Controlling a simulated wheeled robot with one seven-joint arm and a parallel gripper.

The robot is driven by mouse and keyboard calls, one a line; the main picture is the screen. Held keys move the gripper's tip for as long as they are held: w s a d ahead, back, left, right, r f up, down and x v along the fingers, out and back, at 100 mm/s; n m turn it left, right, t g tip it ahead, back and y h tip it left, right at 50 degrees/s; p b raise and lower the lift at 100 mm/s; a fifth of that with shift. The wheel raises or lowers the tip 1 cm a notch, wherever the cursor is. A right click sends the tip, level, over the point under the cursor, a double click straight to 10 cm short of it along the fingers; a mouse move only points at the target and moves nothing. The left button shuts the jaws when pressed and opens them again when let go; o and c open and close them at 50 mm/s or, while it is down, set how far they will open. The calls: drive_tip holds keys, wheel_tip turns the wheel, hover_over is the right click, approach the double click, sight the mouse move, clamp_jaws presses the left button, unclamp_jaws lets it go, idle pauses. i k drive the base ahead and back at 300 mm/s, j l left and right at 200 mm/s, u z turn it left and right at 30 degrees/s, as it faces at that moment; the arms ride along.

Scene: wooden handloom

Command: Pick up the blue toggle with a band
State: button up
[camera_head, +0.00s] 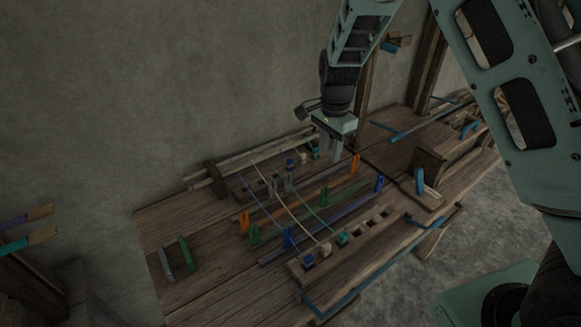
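Small blue pieces sit on the wooden loom bench (205,238). One blue toggle (309,262) stands in the front slotted rail (357,240), with a thin blue cord running back from it. Another blue-topped piece (290,163) stands near the back rail, just left of my gripper. At this size I cannot tell which one has a band. My gripper (330,155) points down above the back of the bench, right of that blue-topped piece. Its two fingers look apart, with nothing visible between them.
White and green toggles (343,238) stand beside the blue one, with cords stretched back across the bench. Orange, green and blue clips (379,185) stand on coloured bars. A wooden box (430,165) and post are at right.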

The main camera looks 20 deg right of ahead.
sight(289, 162)
drive_tip(key=i+l+u, duration=0.45)
drive_tip(key=l+u, duration=0.2)
